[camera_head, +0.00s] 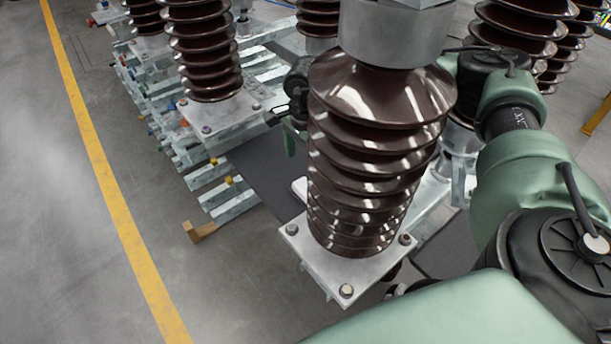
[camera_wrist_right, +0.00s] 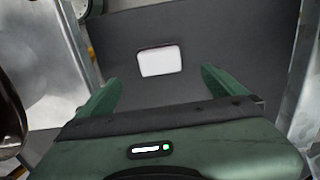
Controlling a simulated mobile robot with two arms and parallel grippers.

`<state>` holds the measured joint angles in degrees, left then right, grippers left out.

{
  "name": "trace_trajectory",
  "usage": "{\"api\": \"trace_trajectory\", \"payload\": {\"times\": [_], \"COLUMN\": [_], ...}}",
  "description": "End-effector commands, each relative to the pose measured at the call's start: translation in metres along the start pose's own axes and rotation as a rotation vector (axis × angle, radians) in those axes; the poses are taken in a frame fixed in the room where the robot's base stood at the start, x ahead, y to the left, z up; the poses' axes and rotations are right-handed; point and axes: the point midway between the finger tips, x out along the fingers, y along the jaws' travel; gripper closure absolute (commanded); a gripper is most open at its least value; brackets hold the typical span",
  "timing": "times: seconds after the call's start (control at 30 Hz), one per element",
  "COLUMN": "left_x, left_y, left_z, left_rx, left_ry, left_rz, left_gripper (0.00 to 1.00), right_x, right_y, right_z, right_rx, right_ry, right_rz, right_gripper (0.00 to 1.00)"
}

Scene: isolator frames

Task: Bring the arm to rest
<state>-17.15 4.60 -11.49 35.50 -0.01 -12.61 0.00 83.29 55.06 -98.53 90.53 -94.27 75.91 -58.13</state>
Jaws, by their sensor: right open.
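My right arm comes in from the right of the head view and passes behind a brown ribbed insulator (camera_head: 365,165). Part of my right gripper (camera_head: 290,140) shows left of that insulator; the rest is hidden behind it. In the right wrist view the right gripper (camera_wrist_right: 162,92) is open, with its two green fingers wide apart and nothing between their tips. A small white box-like thing (camera_wrist_right: 161,60) lies on a dark grey surface (camera_wrist_right: 225,45) beyond the fingers. An edge of a white thing (camera_head: 299,187) also shows in the head view. My left gripper is not in view.
The front insulator stands on a metal plate (camera_head: 325,268) with bolts, close to my right arm. More insulators (camera_head: 205,50) stand behind on steel beams (camera_head: 230,200). The grey floor (camera_head: 60,230) is clear at the left, along a yellow line (camera_head: 110,190).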

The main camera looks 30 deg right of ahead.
Motion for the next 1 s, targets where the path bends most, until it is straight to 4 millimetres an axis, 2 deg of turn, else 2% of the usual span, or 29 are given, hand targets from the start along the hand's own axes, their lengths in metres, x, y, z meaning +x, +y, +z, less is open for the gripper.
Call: {"api": "trace_trajectory", "payload": {"times": [0.1,0.23,0.77,0.87,0.97,1.0], "left_x": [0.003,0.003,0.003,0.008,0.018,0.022], "left_y": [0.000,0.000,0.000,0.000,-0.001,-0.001], "left_z": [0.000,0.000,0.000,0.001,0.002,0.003], "left_rx": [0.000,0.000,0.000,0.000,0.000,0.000], "left_ry": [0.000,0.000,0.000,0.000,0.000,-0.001], "left_rz": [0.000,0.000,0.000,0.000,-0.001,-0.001], "left_gripper": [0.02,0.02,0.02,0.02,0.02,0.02], "right_x": [-0.011,-0.017,-0.016,-0.009,-0.003,-0.004], "right_y": [0.000,0.000,0.000,-0.006,-0.020,-0.028], "right_z": [0.000,0.000,0.003,0.025,0.075,0.099], "right_rx": [0.000,0.000,0.004,0.041,0.147,0.209], "right_ry": [0.000,0.001,-0.009,-0.095,-0.303,-0.414], "right_rz": [0.000,0.000,0.000,-0.011,-0.028,-0.033], "right_gripper": [0.02,0.02,0.02,0.02,0.02,0.02]}}
